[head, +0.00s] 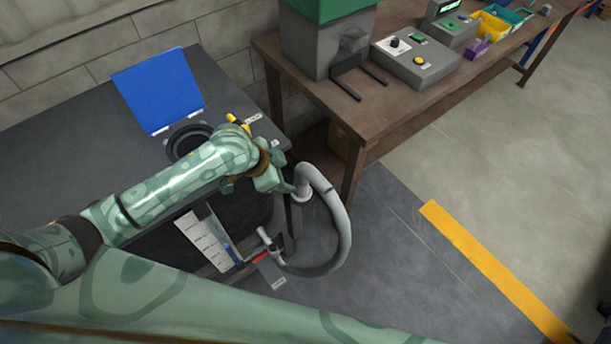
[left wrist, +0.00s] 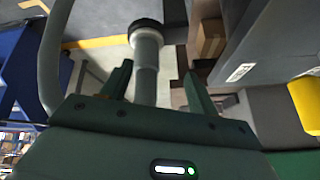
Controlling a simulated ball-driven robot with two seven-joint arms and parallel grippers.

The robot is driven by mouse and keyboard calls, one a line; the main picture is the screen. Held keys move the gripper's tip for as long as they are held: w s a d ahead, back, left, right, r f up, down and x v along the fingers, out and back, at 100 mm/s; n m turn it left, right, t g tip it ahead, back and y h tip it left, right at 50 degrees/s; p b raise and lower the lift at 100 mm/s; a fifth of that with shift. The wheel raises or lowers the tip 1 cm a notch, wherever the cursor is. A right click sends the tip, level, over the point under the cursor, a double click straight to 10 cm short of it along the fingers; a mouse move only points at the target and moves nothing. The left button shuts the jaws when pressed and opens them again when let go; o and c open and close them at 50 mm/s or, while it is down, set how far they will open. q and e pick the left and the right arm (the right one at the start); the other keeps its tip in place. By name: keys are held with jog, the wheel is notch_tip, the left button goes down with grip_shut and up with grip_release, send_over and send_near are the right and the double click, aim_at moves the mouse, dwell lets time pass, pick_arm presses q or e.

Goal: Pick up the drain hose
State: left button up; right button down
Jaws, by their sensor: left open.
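The drain hose (head: 338,215) is a grey, ribless-looking tube that loops out beside the dark grey machine cabinet (head: 75,130). Its upper end has a pale collar near my left gripper (head: 284,181); its lower end runs back toward the cabinet's open front. My left gripper is open at the hose's upper end. In the left wrist view, a grey hose section with a dark ring (left wrist: 146,62) lies between the two spread fingers (left wrist: 158,82), and another curved length of the hose (left wrist: 52,60) passes on the left. Contact cannot be told. My right gripper is not in view.
A brown workbench (head: 335,100) with a grey control box (head: 425,70) stands at the right, close to the hose. A blue panel (head: 158,90) and a black ring (head: 188,140) are on the cabinet top. Grey floor with a yellow stripe (head: 490,270) is clear at the right.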

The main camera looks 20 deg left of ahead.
aim_at(297, 176)
pick_arm(q)
jog(key=a+r+m+g+p, duration=0.1)
jog(key=a+r+m+g, duration=0.2)
jog(key=r, duration=1)
jog(key=b+x, duration=0.1)
jog(key=x, duration=0.4)
jog(key=b+x, duration=0.2)
jog(key=x, duration=0.3)
jog(key=s+b+x, duration=0.1)
jog(key=x, duration=0.5)
jog(key=shift+d, duration=0.3)
jog(key=c, duration=1.2)
